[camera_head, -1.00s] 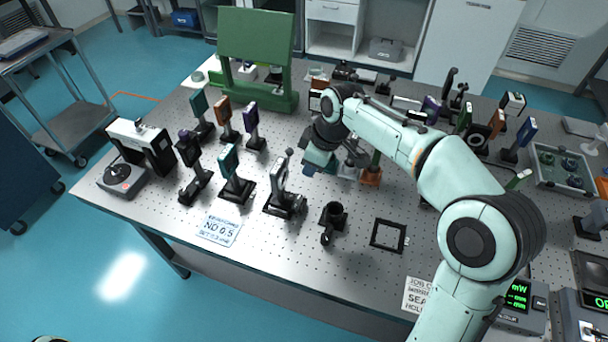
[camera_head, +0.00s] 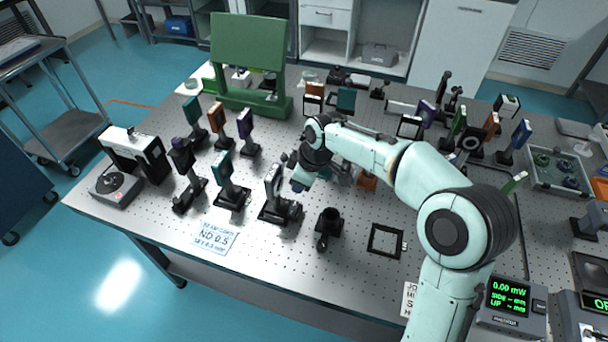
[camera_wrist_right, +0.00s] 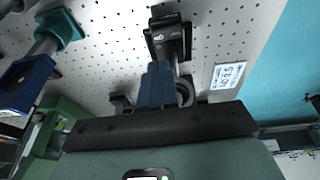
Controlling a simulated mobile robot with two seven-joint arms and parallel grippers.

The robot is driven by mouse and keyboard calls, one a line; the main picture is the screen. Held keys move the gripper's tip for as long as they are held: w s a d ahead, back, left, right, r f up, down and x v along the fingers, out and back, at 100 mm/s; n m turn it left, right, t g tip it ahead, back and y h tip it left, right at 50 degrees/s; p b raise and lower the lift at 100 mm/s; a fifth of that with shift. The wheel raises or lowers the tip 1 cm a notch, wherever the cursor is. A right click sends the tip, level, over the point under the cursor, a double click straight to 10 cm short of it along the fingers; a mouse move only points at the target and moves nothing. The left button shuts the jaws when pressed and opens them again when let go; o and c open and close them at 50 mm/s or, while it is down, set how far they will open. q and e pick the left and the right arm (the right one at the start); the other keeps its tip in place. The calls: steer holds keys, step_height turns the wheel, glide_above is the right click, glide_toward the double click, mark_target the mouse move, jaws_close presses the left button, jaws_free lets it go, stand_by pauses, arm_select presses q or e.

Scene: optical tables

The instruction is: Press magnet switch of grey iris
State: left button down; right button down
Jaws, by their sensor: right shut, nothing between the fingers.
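What looks like the grey iris is an upright grey plate (camera_head: 273,181) on a black magnet base (camera_head: 278,211), near the front middle of the table. My right gripper (camera_head: 299,187) is just right of this mount, its fingers shut and empty, pointing down. In the right wrist view the shut blue fingers (camera_wrist_right: 157,82) reach toward a black base (camera_wrist_right: 170,38) with a small light mark on it. A dark round part (camera_wrist_right: 185,92) shows beside the fingers. I cannot tell whether the fingertips touch the base or which part is the switch. My left gripper is not in view.
A teal-plate mount (camera_head: 228,180) stands left of the grey one and a black tube mount (camera_head: 328,225) right of it. An ND 0.5 card (camera_head: 213,237) lies in front, and a flat black frame (camera_head: 385,241) to the right. A green stand (camera_head: 250,60) is behind.

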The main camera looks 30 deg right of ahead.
mark_target(295, 202)
steer(key=x, duration=0.4)
steer(key=d+x, duration=0.1)
steer(key=x, duration=0.1)
steer(key=shift+s+a+f, duration=0.1)
steer(key=shift+s+f, duration=0.15)
steer(key=shift+f, duration=0.2)
steer(key=shift+f+g+p, duration=0.1)
steer(key=shift+g+p, duration=0.2)
steer(key=shift+p, duration=0.1)
steer(key=shift+w+f, duration=0.2)
steer(key=shift+s+r, duration=0.1)
steer(key=shift+s, duration=0.15)
steer(key=shift+s+a+r+b, duration=0.25)
steer(key=shift+s+a+b, duration=0.15)
steer(key=shift+a, duration=0.1)
